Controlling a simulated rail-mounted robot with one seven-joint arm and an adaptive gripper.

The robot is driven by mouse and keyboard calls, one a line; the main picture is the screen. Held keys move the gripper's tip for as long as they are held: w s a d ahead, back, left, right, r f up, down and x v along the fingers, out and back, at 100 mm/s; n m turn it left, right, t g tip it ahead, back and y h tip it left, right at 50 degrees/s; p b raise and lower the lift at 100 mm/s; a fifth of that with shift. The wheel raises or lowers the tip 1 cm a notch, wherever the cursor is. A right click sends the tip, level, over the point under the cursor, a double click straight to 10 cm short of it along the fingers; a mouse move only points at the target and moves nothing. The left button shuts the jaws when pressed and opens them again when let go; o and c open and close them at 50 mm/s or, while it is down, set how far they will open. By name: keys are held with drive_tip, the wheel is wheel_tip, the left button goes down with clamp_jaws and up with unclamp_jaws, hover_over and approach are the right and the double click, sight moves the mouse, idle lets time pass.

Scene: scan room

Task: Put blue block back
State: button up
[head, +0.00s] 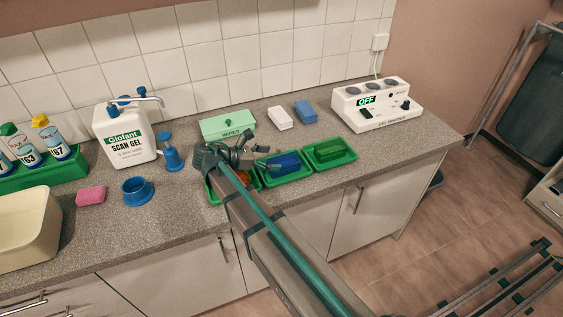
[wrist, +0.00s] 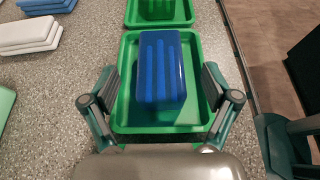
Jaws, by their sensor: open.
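A ribbed blue block (wrist: 160,65) lies in a green tray (wrist: 125,110) in the wrist view. In the head view the blue block (head: 287,161) is in the middle of three green trays. My gripper (wrist: 158,82) is open, with one finger on each side of the block's near part. The fingers look apart from the block; their height relative to it is hard to judge. In the head view my gripper (head: 260,158) is just left of the blue block and over the left tray, whose orange content (head: 242,177) is partly hidden by my arm.
The right green tray (head: 350,154) holds a green block. Behind stand a light green wipes box (head: 228,124), white (head: 280,118) and blue (head: 305,112) stacks, and a gel warmer (head: 376,105) reading OFF. A gel bottle (head: 125,135) and blue pieces stand left. The counter's front edge is close.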

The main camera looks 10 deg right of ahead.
drive_tip(key=shift+b+v, duration=0.65)
drive_tip(key=shift+v, duration=2.4)
